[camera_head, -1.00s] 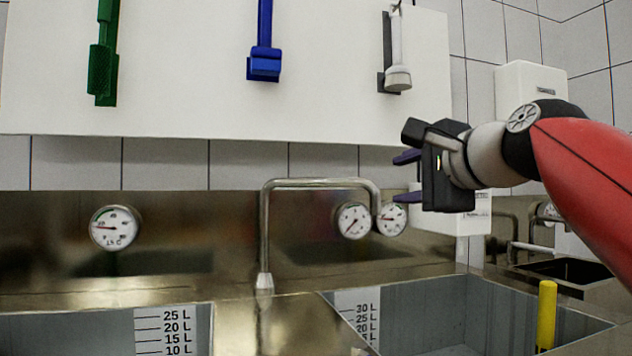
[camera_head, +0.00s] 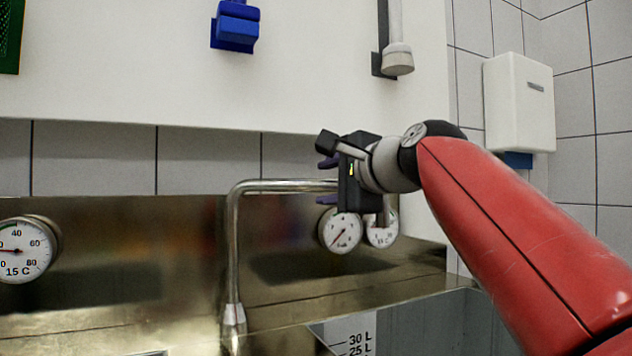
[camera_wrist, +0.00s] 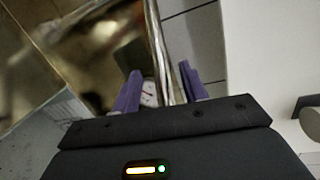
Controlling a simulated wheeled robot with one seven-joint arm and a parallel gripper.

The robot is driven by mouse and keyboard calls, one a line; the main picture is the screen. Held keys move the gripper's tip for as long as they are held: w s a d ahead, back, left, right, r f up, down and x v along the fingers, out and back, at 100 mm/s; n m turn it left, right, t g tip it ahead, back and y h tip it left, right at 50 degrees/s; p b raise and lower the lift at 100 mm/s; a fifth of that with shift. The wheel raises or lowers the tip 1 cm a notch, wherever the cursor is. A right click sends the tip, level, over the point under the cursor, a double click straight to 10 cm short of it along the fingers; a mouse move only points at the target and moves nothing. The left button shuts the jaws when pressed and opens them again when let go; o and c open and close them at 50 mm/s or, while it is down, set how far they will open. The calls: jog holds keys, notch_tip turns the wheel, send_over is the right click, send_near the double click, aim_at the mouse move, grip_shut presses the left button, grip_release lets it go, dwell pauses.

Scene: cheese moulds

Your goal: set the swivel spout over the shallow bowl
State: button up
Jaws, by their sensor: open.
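The swivel spout (camera_head: 270,186) is a bent metal pipe that rises from the sink deck and arches to the right; my gripper hides part of its far end. My gripper (camera_head: 327,181) is open at the spout's horizontal stretch, with one purple finger above it and one below in this view. In the wrist view the pipe (camera_wrist: 156,40) runs between the two fingers (camera_wrist: 160,72); I cannot tell whether they touch it. The right bowl (camera_head: 425,318) carries a litre scale reading 30 L and 25 L. The left bowl is almost out of view. Which bowl is shallow I cannot tell.
Dial gauges sit on the steel backsplash, one at left (camera_head: 22,250) and two behind my gripper (camera_head: 340,232). A white wall panel holds a blue tool (camera_head: 235,27) and a white-and-grey one (camera_head: 397,58) above. A white dispenser (camera_head: 520,105) hangs at right.

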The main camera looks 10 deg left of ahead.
aim_at(319, 184)
jog(key=shift+x, duration=1.7)
grip_shut()
